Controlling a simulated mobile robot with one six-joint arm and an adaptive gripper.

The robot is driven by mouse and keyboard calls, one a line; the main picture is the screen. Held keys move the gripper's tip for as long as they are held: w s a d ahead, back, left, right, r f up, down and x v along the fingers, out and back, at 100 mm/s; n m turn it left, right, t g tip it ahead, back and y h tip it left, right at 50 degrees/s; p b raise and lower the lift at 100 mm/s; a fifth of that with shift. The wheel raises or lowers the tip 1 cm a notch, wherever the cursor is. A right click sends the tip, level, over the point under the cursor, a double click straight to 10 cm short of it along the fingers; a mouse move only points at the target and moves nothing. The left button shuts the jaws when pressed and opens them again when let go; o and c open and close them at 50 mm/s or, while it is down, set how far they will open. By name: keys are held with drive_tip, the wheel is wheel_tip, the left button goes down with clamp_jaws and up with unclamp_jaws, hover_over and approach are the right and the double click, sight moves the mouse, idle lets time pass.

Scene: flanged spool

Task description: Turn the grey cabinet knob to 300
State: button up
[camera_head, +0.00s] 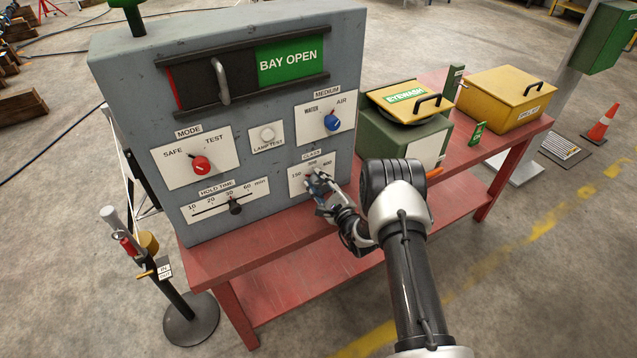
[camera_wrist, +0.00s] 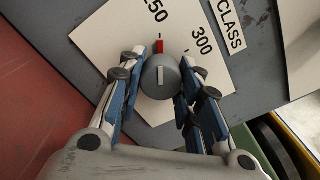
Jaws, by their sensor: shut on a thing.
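The grey cabinet knob (camera_wrist: 162,76) sits on a white card marked CLASS, between my fingers in the wrist view. A red mark shows at its upper edge, pointing toward the 150 label, whose first digit is cut off or unclear, and away from the 300 label (camera_wrist: 202,40). A pale line runs along the knob's face. My gripper (camera_wrist: 161,83) is shut on the knob, with a blue-padded finger on each side. In the head view, my gripper (camera_head: 318,186) is at the CLASS card (camera_head: 296,184), whose labels read 150, 300 and 600. It hides most of the knob there.
The grey cabinet (camera_head: 130,110) also carries a red MODE knob (camera_head: 201,165), a blue MEDIUM knob (camera_head: 332,122), a LAMP TEST button (camera_head: 267,134) and a HOLD TIME slider (camera_head: 236,207). A green EYEWASH box (camera_head: 400,143) and yellow box (camera_head: 505,97) stand right on the red table (camera_head: 475,150).

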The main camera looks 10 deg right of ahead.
drive_tip(key=shift+c, duration=0.6)
drive_tip(key=shift+m, duration=0.3)
drive_tip(key=m+b, duration=0.3)
drive_tip(key=m, duration=0.1)
drive_tip(key=shift+f, duration=0.15)
drive_tip(key=m+b, duration=0.2)
drive_tip(key=m, duration=0.2)
drive_tip(key=shift+a+m, duration=0.1)
drive_tip(key=shift+m, duration=1.4)
drive_tip(key=shift+b, duration=0.3)
